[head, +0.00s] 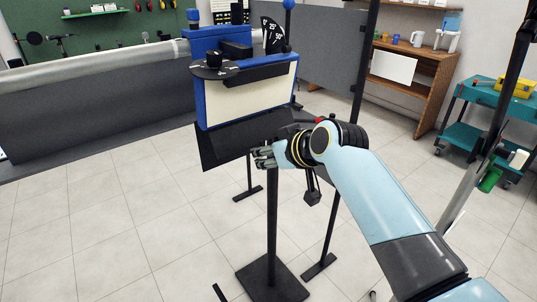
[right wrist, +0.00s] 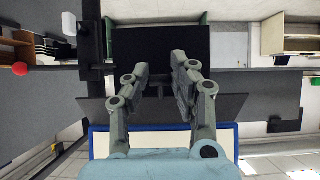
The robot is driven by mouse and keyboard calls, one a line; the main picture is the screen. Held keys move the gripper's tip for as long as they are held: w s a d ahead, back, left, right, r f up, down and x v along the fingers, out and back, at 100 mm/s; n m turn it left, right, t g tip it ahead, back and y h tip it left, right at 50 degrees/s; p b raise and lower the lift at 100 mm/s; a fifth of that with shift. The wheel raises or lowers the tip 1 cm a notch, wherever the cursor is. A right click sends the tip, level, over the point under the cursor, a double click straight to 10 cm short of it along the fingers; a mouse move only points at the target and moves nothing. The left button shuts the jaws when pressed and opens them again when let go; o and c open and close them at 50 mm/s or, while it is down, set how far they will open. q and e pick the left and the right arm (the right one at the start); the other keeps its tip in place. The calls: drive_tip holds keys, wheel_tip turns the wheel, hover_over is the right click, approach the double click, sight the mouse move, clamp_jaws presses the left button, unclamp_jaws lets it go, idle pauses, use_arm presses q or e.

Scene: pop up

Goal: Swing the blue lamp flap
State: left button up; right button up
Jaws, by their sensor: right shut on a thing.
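The blue lamp (head: 198,95) stands on a black stand in the head view, with a cream front panel (head: 250,97) in a blue frame. Its black flap (head: 225,145) hangs tilted from the lower edge of the frame. My right gripper (head: 262,157) is at the flap's lower right part, shut on it. In the right wrist view my fingers (right wrist: 160,65) reach across the dark flap (right wrist: 95,108), with the lamp's blue frame and cream panel (right wrist: 103,145) below it. The fingers hide part of the flap. My left gripper is not in view.
A dial (head: 214,70) and a marked angle plate (head: 272,33) sit on top of the lamp. The black stand post (head: 271,215) rises below my right gripper. A wooden shelf (head: 425,85) and teal cart (head: 480,105) stand at right. Tiled floor is free at left.

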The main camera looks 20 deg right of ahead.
drive_tip(key=shift+b+x, duration=0.5)
drive_tip(key=shift+x, duration=0.5)
drive_tip(key=shift+w, duration=0.1)
drive_tip(key=shift+w+a, duration=0.1)
drive_tip(key=shift+w+a+f+b, duration=0.15)
drive_tip(key=shift+w+b, duration=0.15)
drive_tip(key=shift+w, duration=0.15)
drive_tip(key=shift+w+a+b, duration=0.15)
drive_tip(key=shift+w+b, duration=0.1)
drive_tip(key=shift+w, duration=0.2)
drive_tip(key=shift+c, duration=0.2)
drive_tip(key=o, duration=1)
